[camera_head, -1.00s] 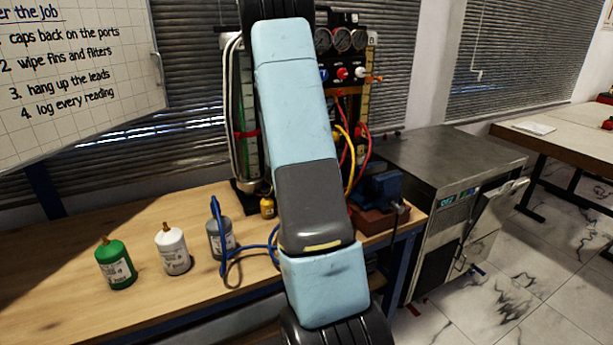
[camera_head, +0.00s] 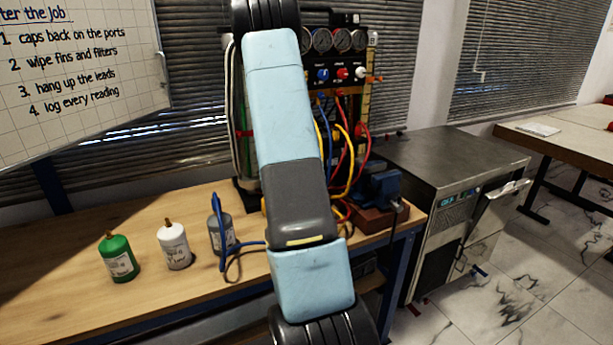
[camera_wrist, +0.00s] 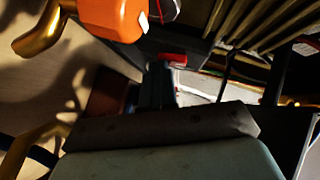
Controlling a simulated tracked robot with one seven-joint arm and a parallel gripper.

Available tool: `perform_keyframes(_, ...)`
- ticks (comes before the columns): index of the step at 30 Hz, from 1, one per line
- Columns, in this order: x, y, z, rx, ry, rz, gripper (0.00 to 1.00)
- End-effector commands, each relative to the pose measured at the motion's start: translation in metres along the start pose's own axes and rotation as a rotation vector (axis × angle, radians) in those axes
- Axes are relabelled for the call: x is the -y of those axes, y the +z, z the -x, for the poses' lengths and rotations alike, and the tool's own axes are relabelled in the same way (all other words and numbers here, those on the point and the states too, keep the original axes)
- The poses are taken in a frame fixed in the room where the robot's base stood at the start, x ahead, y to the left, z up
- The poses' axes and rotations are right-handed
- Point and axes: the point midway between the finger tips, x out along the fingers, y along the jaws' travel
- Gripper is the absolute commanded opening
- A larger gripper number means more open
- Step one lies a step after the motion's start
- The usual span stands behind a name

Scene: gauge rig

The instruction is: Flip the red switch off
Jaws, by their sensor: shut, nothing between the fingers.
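A dark gauge panel (camera_head: 318,75) stands at the back of the bench, partly behind my arm. A red knob (camera_head: 342,73) sits on it between a blue knob (camera_head: 323,74) and a white one (camera_head: 361,73). I cannot tell if the red knob is the red switch, or how it is set. The wrist view shows a small red part (camera_wrist: 172,57) on something dark, whose identity is unclear. My gripper (camera_wrist: 165,125) appears as a pale and dark body across the bottom of the wrist view, shut and empty. In the head view it is hidden behind my arm.
Gauges (camera_head: 341,40) top the panel; red, yellow and blue hoses hang below. A blue vise (camera_head: 379,188) stands at the bench's right end. Green (camera_head: 118,259), white (camera_head: 174,246) and grey (camera_head: 222,234) bottles stand left. An orange body (camera_wrist: 112,17) is close in the wrist view.

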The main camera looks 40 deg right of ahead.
Motion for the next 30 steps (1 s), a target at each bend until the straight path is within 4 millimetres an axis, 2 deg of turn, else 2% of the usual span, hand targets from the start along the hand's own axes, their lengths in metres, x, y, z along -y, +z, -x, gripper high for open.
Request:
perform_keyframes(13,0.019,-0.004,0.002,0.002,-0.012,-0.002,0.0)
perform_keyframes(25,0.018,-0.008,0.002,-0.005,-0.006,-0.003,0.0)
perform_keyframes(30,0.018,-0.009,0.013,-0.007,-0.004,-0.005,0.0)
